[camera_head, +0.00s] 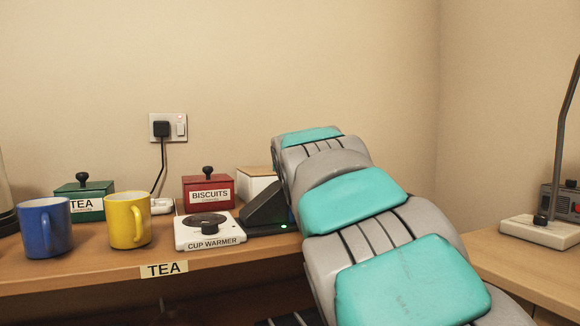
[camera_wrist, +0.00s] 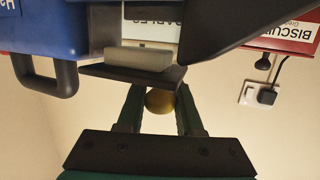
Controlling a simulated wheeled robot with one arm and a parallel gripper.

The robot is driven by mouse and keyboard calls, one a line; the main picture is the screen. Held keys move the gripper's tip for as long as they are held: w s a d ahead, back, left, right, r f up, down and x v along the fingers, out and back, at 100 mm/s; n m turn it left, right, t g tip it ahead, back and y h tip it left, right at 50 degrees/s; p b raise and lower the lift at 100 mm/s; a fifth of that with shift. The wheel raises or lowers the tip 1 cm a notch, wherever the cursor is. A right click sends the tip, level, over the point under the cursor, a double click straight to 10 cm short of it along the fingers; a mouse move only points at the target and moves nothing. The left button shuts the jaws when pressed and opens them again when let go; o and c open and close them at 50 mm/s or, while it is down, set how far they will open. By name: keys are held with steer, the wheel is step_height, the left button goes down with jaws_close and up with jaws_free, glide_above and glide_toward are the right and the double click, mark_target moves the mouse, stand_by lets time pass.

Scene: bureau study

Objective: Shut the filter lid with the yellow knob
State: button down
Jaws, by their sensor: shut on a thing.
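In the wrist view, which is upside down, my gripper (camera_wrist: 159,94) has its two dark green fingers on either side of a round yellow knob (camera_wrist: 160,101). The fingers are shut on the knob. A dark flat plate (camera_wrist: 130,73), which looks like the filter lid, lies against the fingertips beside the knob. A pale grey rounded piece (camera_wrist: 138,59) shows just past the plate. I cannot tell the lid's exact angle or how far open it is. In the head view my own arm hides the gripper, the knob and the lid.
A blue body with a dark handle (camera_wrist: 64,82) is close by in the wrist view. On the shelf (camera_head: 100,271) stand a blue mug (camera_head: 44,228), a yellow mug (camera_head: 127,220), a green tea box (camera_head: 88,197), a red biscuits box (camera_head: 208,192) and a cup warmer (camera_head: 208,231).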

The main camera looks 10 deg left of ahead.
stand_by(0.4)
steer(key=c, duration=0.5)
jaws_free()
steer(key=shift+c, duration=0.2)
steer(key=v, duration=0.7)
steer(key=shift+s, duration=0.4)
steer(key=shift+d, duration=0.15)
